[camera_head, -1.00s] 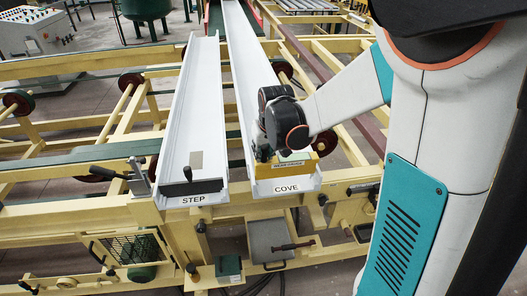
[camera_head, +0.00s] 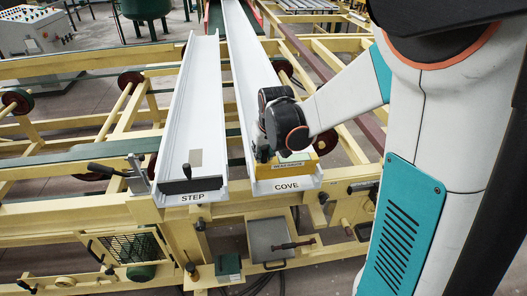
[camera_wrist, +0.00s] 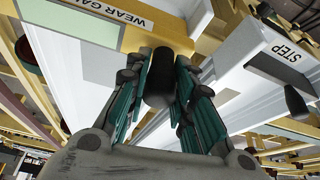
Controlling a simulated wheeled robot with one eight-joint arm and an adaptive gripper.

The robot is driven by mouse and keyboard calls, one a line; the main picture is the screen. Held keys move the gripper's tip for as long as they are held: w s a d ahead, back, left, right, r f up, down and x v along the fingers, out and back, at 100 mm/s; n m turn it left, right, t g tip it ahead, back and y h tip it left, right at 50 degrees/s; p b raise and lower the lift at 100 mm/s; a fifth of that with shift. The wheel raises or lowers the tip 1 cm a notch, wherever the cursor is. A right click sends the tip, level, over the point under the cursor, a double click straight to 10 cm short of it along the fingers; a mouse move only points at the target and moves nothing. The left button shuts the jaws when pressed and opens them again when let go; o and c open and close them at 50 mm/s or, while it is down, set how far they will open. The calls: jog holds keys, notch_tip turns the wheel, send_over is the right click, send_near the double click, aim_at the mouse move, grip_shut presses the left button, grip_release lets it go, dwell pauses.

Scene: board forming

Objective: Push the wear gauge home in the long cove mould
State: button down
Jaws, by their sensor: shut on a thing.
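The wear gauge (camera_head: 296,163) is a yellow block with a white label, at the near end of the long white cove mould (camera_head: 240,70). In the wrist view the gauge (camera_wrist: 170,30) spans the upper middle, its label partly cut off. My gripper (camera_wrist: 160,88) is shut on the gauge's dark rounded handle (camera_wrist: 158,75). In the head view my wrist covers the gripper and part of the gauge. The COVE label (camera_head: 287,186) shows below the gauge. I cannot tell how closely the gauge sits against the mould's floor.
A white step mould (camera_head: 196,90) runs alongside on the left, with a dark bar (camera_head: 189,186) across its near end and a dark knob above it. Its STEP label (camera_wrist: 287,51) shows in the wrist view. A yellow frame (camera_head: 90,218) surrounds both moulds.

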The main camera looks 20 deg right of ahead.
jog(key=shift+f+b, duration=0.75)
jog(key=shift+f, duration=0.25)
jog(key=c, duration=1.3)
grip_release()
jog(key=v, duration=1.2)
jog(key=shift+s, duration=0.15)
